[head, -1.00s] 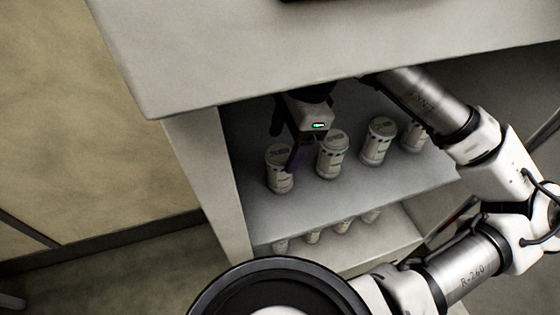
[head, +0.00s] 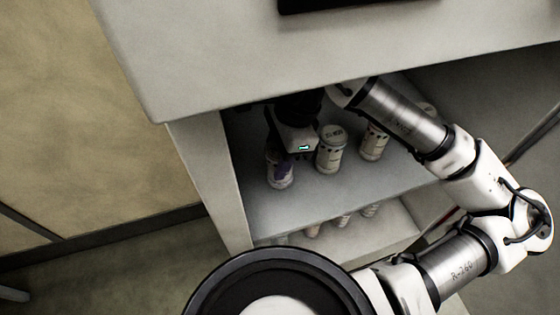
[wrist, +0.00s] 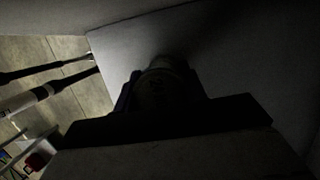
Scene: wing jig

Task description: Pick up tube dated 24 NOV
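The leftmost white tube (head: 280,172) stands on the upper shelf in the head view, its top hidden by my gripper. My gripper (head: 281,160) has come down over it, with a dark finger showing against its side. In the dark wrist view, the tube (wrist: 162,82) is between the two fingers of my gripper (wrist: 162,95). Whether the fingers press on it is too dark to tell. A second tube (head: 331,150) stands just right of my gripper, and a third tube (head: 374,141) further right. No date is readable on any of them.
The upper shelf (head: 335,190) sits under a pale top (head: 220,60), with a side panel (head: 212,185) close left of my gripper. More tubes (head: 342,221) stand on a lower shelf. My arm covers the shelf's right part. The shelf's front strip is bare.

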